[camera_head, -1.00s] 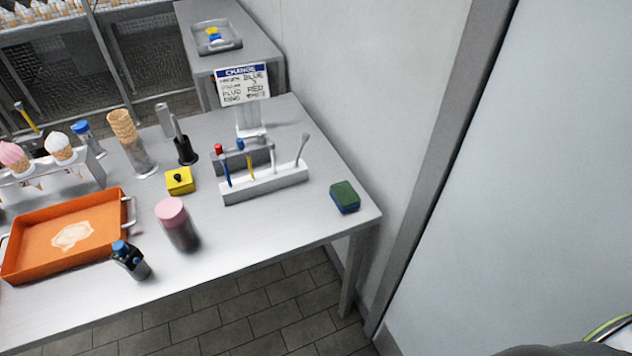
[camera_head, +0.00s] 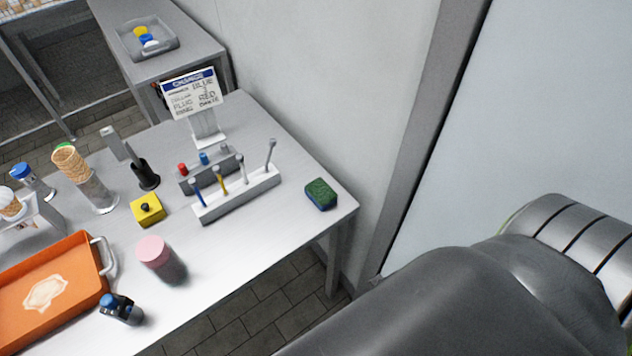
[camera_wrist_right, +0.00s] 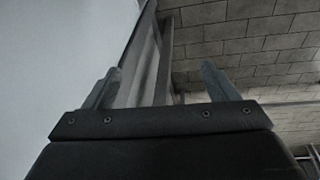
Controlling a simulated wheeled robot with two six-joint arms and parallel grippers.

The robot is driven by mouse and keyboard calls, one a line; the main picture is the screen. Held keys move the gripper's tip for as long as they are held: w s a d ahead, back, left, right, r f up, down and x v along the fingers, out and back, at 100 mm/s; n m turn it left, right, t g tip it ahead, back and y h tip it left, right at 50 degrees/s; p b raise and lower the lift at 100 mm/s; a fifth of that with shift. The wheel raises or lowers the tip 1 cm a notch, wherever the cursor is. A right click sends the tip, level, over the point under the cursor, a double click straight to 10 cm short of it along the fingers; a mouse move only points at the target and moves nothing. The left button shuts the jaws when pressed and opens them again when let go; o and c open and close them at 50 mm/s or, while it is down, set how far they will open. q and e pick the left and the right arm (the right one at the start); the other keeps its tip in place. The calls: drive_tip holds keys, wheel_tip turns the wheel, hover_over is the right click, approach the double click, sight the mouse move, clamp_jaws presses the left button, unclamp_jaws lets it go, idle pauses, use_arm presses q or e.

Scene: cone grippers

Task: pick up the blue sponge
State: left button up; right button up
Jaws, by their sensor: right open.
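The sponge (camera_head: 320,194) lies at the right end of the steel table (camera_head: 262,237), near its corner. It has a green top and a blue lower layer. My right arm comes in at the lower right of the head view, with its gripper out of that frame. In the right wrist view my right gripper (camera_wrist_right: 160,85) is open, its two fingers wide apart with nothing between them. The sponge does not show in the wrist view. My left gripper is not in view.
A white tool rack (camera_head: 237,196) stands left of the sponge, with a sign (camera_head: 193,95) behind it. A pink-lidded jar (camera_head: 161,259), a yellow block (camera_head: 147,209) and an orange tray (camera_head: 45,292) are further left. A wall rises close behind the sponge.

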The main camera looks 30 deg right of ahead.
drive_tip(key=w+a+r+p, duration=0.1)
drive_tip(key=w+r+p, duration=0.15)
drive_tip(key=r, duration=0.75)
drive_tip(key=w+r+p, duration=0.1)
drive_tip(key=w+r, duration=0.2)
drive_tip(key=r, duration=0.7)
drive_tip(key=w+r+g, duration=0.1)
drive_tip(key=w+r, duration=0.3)
drive_tip(key=w, duration=0.4)
drive_tip(key=w+d+r+n+g+y, duration=0.1)
drive_tip(key=w+r, duration=0.3)
drive_tip(key=w, duration=0.4)
drive_tip(key=w+r+g, duration=0.1)
drive_tip(key=w+r, duration=0.2)
drive_tip(key=w, duration=0.5)
drive_tip(key=b, duration=1.1)
hover_over(321, 190)
drive_tip(key=shift+n, duration=0.3)
drive_tip(key=f, duration=1.1)
drive_tip(key=shift+s+a+f, duration=0.15)
drive_tip(key=shift+a+f, duration=0.2)
drive_tip(key=shift+d+f+p, duration=0.15)
drive_tip(key=shift+f+p, duration=0.1)
drive_tip(key=shift+f, duration=1.1)
drive_tip(key=shift+d+f+p, duration=0.15)
drive_tip(key=shift+f+p, duration=0.1)
drive_tip(key=shift+f, duration=1.05)
drive_tip(key=c, duration=1.1)
